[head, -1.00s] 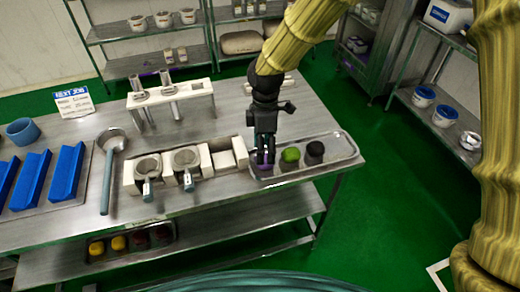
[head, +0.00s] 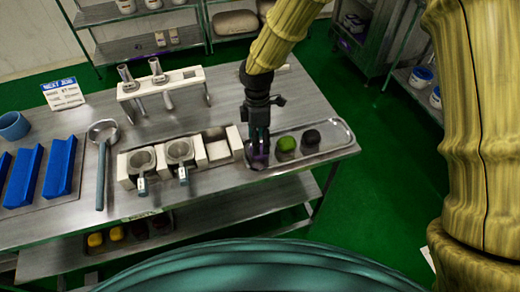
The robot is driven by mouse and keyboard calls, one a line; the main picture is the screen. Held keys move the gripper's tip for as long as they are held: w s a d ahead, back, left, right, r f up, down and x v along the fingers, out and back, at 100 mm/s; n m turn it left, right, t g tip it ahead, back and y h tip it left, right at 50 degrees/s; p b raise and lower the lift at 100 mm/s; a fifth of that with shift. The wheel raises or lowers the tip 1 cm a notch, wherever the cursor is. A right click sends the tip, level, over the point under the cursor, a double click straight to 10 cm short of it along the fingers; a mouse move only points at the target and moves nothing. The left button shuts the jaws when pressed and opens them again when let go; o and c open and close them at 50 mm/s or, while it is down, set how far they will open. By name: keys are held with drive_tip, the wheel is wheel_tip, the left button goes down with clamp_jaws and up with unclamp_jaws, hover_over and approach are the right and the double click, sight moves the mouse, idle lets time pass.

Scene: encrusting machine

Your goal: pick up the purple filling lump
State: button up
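My gripper (head: 258,157) points down over the left end of the metal tray (head: 343,128) on the table. The purple filling lump (head: 261,156) shows only as a small patch of purple at my fingertips, and the fingers hide most of it. I cannot tell whether the fingers are closed on it or only around it, or whether it touches the tray. A green lump (head: 286,144) and a dark lump (head: 311,137) sit in the tray to the right of my gripper.
Left of the tray stands a white holder (head: 215,148) with two handled metal cups (head: 180,151). A white rack (head: 190,75) with metal tubes stands behind. Blue troughs (head: 60,165) and a ladle (head: 102,165) lie further left. Coloured lumps (head: 115,233) sit on the lower shelf.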

drive_tip(key=shift+s+f+p, duration=0.15)
drive_tip(key=shift+f+p, duration=0.5)
drive_tip(key=shift+f, duration=1.4)
drive_tip(key=c, duration=0.8)
